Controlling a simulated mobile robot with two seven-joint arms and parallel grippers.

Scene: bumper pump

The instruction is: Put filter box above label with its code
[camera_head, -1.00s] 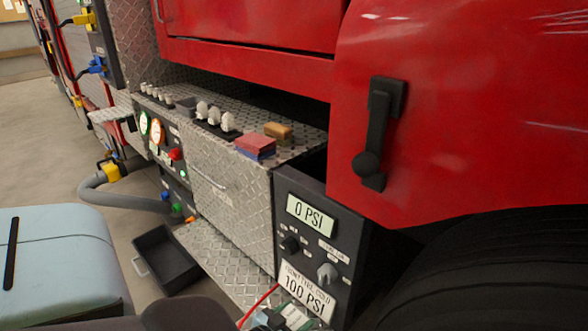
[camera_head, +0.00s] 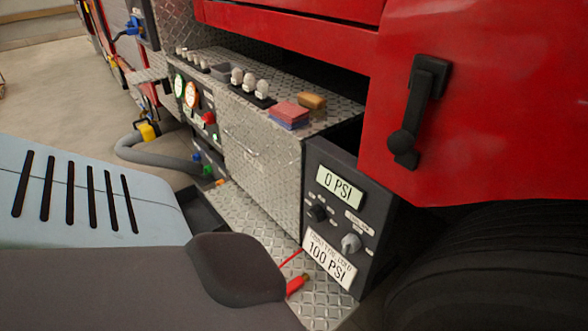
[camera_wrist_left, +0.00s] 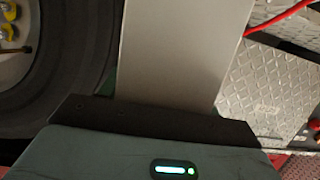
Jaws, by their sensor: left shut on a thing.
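My left gripper (camera_wrist_left: 160,122) shows in the left wrist view as a teal body with a black plate. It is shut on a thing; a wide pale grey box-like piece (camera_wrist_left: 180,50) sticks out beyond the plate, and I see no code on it. The fingertips are hidden. In the head view my arm fills the lower left and the gripper is out of sight. A white label (camera_head: 329,259) on the dark panel reads "FRONT TYRE COLD 100 PSI". A display (camera_head: 340,185) above it reads "0 PSI". I cannot make out a code on any label. My right gripper is not in view.
A metal drawer front (camera_head: 262,160) stands left of the panel. Red and blue pads (camera_head: 288,114), an orange block (camera_head: 312,100) and several bulbs (camera_head: 249,81) rest on the shelf. A red hose end (camera_head: 298,285) lies by the lower step. A tyre (camera_head: 480,270) is at right.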

